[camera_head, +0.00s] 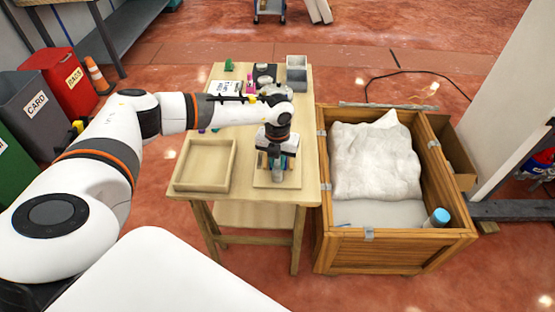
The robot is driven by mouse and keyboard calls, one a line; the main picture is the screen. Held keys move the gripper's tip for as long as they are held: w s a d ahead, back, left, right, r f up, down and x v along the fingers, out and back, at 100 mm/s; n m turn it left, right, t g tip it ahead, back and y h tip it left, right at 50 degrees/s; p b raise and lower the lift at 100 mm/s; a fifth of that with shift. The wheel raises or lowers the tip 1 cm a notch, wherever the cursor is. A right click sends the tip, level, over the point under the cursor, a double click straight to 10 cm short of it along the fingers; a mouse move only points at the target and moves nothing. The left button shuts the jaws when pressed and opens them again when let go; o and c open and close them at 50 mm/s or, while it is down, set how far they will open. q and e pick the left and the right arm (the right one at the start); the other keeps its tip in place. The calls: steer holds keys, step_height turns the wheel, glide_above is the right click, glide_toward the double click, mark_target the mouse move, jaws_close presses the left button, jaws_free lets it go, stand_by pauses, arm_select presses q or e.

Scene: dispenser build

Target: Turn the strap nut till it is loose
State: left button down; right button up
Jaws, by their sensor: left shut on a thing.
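My left arm reaches over the light wooden table, and my left gripper (274,173) points down over a small wooden board (290,181) near the table's right edge. The gripper is shut on a part of an upright grey assembly (280,176) on that board. The fingers hide most of the assembly. The strap nut cannot be made out, and I cannot tell whether it is the part gripped. My right gripper is not in view.
A shallow, empty-looking wooden tray (179,168) is at the table's left front. Small items and a grey bin (297,72) are at its back. A wooden crate (390,251) with a white bag (374,160) and a blue-capped bottle (437,217) stands close on the right.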

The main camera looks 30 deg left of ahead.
mark_target(278, 164)
arm_select(q)
steer(key=shift+n, duration=1.2)
steer(key=c, duration=1.3)
jaws_free()
step_height(278, 164, up, 12)
steer(key=shift+r+b, duration=0.1)
steer(key=shift+b, duration=0.85)
